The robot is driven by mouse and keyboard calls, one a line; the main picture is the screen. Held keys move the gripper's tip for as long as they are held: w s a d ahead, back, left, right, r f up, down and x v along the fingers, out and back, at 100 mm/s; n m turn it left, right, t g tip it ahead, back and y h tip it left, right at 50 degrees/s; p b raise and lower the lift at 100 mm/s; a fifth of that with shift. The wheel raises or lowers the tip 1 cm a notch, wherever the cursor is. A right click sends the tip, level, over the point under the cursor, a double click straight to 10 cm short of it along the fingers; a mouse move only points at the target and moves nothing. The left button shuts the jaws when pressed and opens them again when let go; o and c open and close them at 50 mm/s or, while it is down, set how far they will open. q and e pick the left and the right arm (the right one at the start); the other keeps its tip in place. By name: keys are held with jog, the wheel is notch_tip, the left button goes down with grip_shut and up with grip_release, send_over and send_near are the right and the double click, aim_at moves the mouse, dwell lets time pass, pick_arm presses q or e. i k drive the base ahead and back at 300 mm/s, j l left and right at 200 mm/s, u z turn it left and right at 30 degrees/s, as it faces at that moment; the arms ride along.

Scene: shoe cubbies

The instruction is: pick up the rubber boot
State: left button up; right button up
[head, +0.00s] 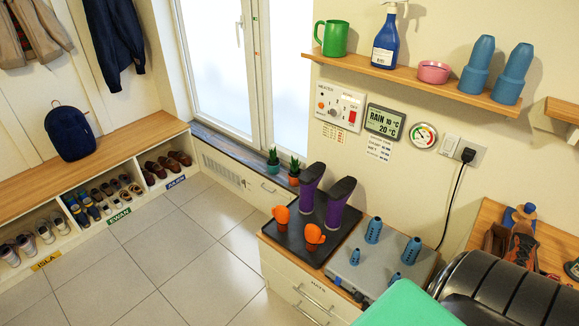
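Two purple rubber boots stand upside down on a black tray (268,244) on the low cabinet, with their dark soles up. One boot (308,195) is at the back left of the tray. The other boot (335,213) is just to its right and nearer. They stand close together, and their lower openings rest at the tray. Neither of my grippers shows in the head view.
Two orange mittens (315,236) stand on the tray in front of the boots. A grey plate with several blue pegs (373,231) lies right of it. A shelf (410,76) is above. A green surface (405,306) covers the lower right foreground. The floor left of the cabinet is clear.

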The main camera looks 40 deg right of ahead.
aim_at(309, 180)
jog(key=i, duration=1.7)
jog(key=i+z, duration=0.25)
jog(key=i, duration=0.15)
jog(key=i+j+z, duration=0.25)
jog(key=i, duration=0.15)
jog(key=i+j+z, duration=0.2)
jog(key=i, duration=0.15)
jog(key=z, duration=1.9)
jog(key=i, duration=0.05)
